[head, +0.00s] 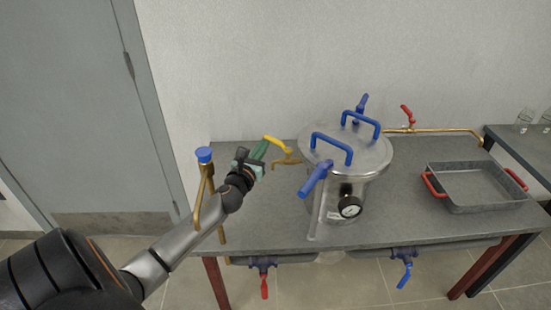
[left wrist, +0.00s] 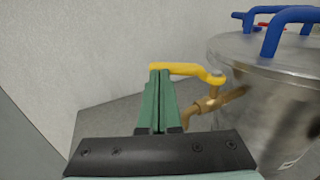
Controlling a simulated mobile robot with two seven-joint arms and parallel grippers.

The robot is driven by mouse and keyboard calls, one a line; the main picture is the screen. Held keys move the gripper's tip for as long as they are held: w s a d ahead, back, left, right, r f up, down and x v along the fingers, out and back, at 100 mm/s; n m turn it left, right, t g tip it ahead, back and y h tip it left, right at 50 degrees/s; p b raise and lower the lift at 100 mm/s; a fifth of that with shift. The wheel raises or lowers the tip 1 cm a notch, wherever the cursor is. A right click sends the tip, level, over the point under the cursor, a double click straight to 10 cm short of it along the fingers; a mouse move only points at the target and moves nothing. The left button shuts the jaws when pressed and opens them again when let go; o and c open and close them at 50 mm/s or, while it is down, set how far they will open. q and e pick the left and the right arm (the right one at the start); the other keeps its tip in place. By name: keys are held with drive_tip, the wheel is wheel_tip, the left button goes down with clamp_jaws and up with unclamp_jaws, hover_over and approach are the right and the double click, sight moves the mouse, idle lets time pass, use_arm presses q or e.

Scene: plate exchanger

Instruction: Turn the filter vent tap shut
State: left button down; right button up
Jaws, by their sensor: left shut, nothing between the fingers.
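The vent tap is a brass tap (head: 287,159) with a yellow lever (head: 277,143) on the left side of the steel filter vessel (head: 372,160). In the left wrist view the yellow lever (left wrist: 180,69) points left from the top of the brass body (left wrist: 208,104). My left gripper (head: 262,149) has green fingers, which are shut and empty. In the left wrist view its fingertips (left wrist: 158,74) are right by the lever's free end and overlap it; I cannot tell whether they touch. My right gripper is in neither view.
The vessel's lid has blue handles (head: 331,143) and a pressure gauge (head: 350,207) is at its front. A blue-capped brass pipe (head: 204,155) stands close to my left arm. A grey tray (head: 480,204) with red handles is at right. Red-handled (head: 264,287) and blue-handled (head: 405,273) valves hang below the table's front edge.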

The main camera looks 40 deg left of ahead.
sight(266, 137)
use_arm(q)
drive_tip(key=x, duration=0.3)
drive_tip(key=shift+w+a+r, duration=0.15)
drive_tip(key=shift+w+a, duration=0.05)
drive_tip(key=shift+a, duration=0.05)
drive_tip(key=shift+w+d, duration=0.1)
drive_tip(key=shift+w, duration=1.35)
drive_tip(key=shift+w+b, duration=0.15)
drive_tip(key=shift+b, duration=0.15)
